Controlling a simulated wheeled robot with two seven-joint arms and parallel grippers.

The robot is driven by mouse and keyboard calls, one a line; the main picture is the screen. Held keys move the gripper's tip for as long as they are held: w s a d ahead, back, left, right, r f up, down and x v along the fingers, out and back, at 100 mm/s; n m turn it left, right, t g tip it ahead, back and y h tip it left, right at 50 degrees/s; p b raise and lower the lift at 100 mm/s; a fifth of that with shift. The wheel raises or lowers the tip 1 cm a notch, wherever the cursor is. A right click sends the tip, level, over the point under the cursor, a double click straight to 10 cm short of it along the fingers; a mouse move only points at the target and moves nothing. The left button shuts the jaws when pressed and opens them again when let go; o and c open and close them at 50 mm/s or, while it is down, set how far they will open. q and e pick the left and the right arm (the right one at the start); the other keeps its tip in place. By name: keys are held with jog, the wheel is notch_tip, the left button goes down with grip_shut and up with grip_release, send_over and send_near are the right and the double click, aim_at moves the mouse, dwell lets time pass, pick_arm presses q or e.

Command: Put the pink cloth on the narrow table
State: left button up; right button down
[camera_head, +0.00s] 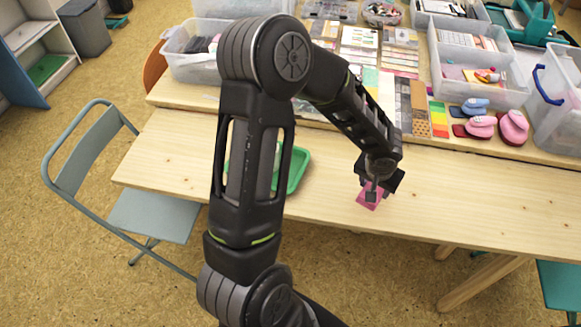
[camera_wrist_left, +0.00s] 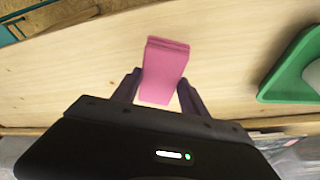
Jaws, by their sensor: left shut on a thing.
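The pink cloth (camera_head: 366,203) is a small folded piece at the front middle of the narrow table (camera_head: 470,205), a pale wooden table. My left gripper (camera_head: 372,190) points down over the table and is shut on the cloth. In the left wrist view the pink cloth (camera_wrist_left: 165,68) stands out between the two dark fingers (camera_wrist_left: 160,92), with bare wood around it. I cannot tell whether the cloth touches the tabletop or hangs just above it. My right gripper is not in view.
A green tray (camera_head: 297,168) lies on the narrow table, partly behind my arm. The table behind holds clear bins (camera_head: 480,85), stamps and pink and blue punches (camera_head: 513,127). A grey folding chair (camera_head: 150,212) stands left. The narrow table's right part is clear.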

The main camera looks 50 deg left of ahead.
pick_arm(q)
jog(key=s+a+r+n+y, duration=0.1)
jog(key=a+r+n, duration=0.3)
jog(key=a, duration=0.6)
jog(key=shift+s+a+r+n, duration=0.15)
jog(key=shift+a+r+n, duration=0.25)
jog(key=shift+r, duration=0.4)
jog(key=shift+f, duration=3.15)
jog(key=shift+f, duration=1.9)
jog(key=shift+d, duration=0.1)
jog(key=shift+f, duration=0.2)
jog(key=o, duration=1.4)
jog(key=shift+r, duration=0.1)
jog(key=shift+c, duration=0.2)
